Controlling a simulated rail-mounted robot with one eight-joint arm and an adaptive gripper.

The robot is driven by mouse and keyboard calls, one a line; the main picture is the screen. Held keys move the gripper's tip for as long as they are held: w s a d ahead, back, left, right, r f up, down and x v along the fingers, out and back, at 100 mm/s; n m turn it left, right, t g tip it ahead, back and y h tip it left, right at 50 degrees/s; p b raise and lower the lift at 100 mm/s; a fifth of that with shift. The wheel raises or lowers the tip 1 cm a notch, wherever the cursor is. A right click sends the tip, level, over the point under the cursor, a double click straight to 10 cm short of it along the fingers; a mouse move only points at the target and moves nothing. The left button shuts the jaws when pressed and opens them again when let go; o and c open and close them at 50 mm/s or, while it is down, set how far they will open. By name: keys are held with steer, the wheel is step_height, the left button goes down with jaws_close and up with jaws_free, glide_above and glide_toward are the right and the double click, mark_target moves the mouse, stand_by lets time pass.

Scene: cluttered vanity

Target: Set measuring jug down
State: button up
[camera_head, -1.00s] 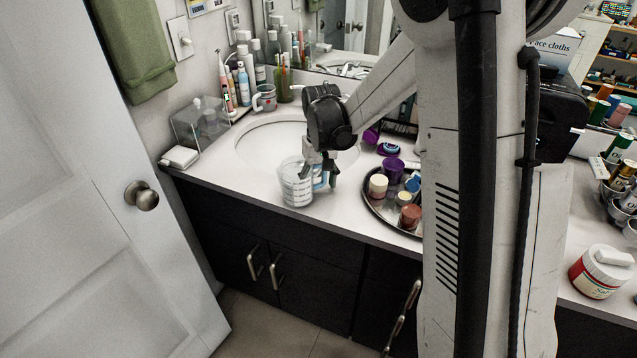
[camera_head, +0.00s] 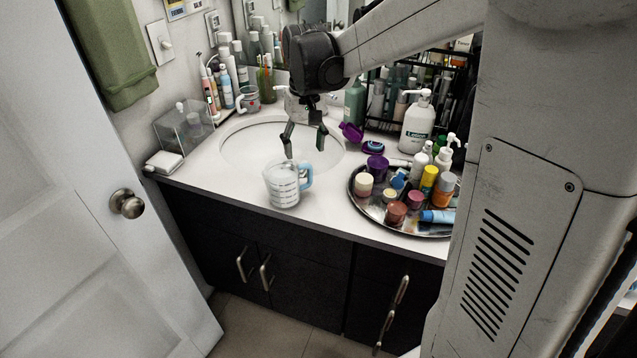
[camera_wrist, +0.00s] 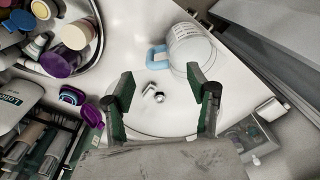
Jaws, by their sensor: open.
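The measuring jug (camera_head: 283,186) is clear with white markings and a light blue handle. It stands upright on the white counter in front of the sink basin, near the counter's front edge, with its handle toward the right. It also shows in the wrist view (camera_wrist: 190,48), beyond the fingertips. My gripper (camera_head: 305,145) is open and empty, above the basin and behind the jug, apart from it. In the wrist view my gripper (camera_wrist: 166,82) has its two fingers spread wide with the basin between them.
A round tray (camera_head: 352,190) crowded with jars and bottles stands right of the jug. A white pump bottle (camera_head: 417,128) and a purple item (camera_head: 351,132) are behind it. A clear box (camera_head: 184,128) and a mug (camera_head: 248,99) are at the left. The counter left of the jug is clear.

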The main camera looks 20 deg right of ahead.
steer(key=s+a+r+t, duration=0.2)
steer(key=s+t, duration=0.1)
steer(key=s, duration=0.8)
steer(key=s+a+r+t, duration=0.2)
steer(key=s+a+t, duration=0.1)
steer(key=s, duration=0.9)
steer(key=shift+a+t, duration=0.2)
steer(key=shift+t, duration=0.1)
